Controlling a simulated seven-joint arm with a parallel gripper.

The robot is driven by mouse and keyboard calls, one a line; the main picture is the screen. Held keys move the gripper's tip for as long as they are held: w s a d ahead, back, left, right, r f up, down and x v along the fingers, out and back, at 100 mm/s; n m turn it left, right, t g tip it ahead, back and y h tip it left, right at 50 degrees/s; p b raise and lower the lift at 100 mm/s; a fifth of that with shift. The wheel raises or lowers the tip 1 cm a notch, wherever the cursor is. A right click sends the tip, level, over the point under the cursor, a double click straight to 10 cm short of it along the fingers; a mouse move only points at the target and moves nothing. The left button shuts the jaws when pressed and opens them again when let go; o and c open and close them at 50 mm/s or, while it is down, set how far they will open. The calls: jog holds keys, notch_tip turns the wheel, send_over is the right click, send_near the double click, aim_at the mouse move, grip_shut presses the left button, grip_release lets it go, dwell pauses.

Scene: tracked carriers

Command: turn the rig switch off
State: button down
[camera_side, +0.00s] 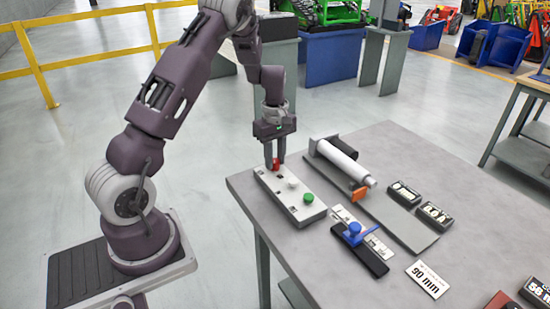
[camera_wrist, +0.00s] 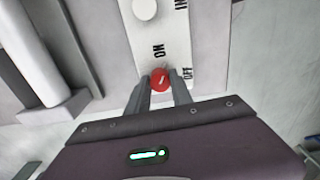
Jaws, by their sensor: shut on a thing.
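The rig switch is a red rotary knob (camera_wrist: 160,80) at one end of a white control box (camera_side: 299,206). In the side view the red knob (camera_side: 276,164) shows between my fingertips. My gripper (camera_side: 275,163) points down over the box and is shut on the knob; the fingers (camera_wrist: 161,84) sit on either side of it in the wrist view. Printed ON and OFF labels lie beside the knob. A small pale mark on the knob slants; its exact direction is hard to tell. The fingers hide the knob's sides.
The box also carries a white knob (camera_side: 292,183) and a green button (camera_side: 308,197). To its right are a rig with a white roller (camera_side: 342,160) and orange block (camera_side: 360,193), a blue clamp (camera_side: 353,232) and several label blocks. The table's left edge is close to the box.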

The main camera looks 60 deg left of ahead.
aim_at(275, 161)
jog(key=m, duration=1.1)
jog(key=shift+m, duration=0.4)
dwell(0.4)
jog(key=c, duration=1.1)
grip_release()
notch_tip(275, 161, up, 7)
jog(key=shift+r, duration=0.1)
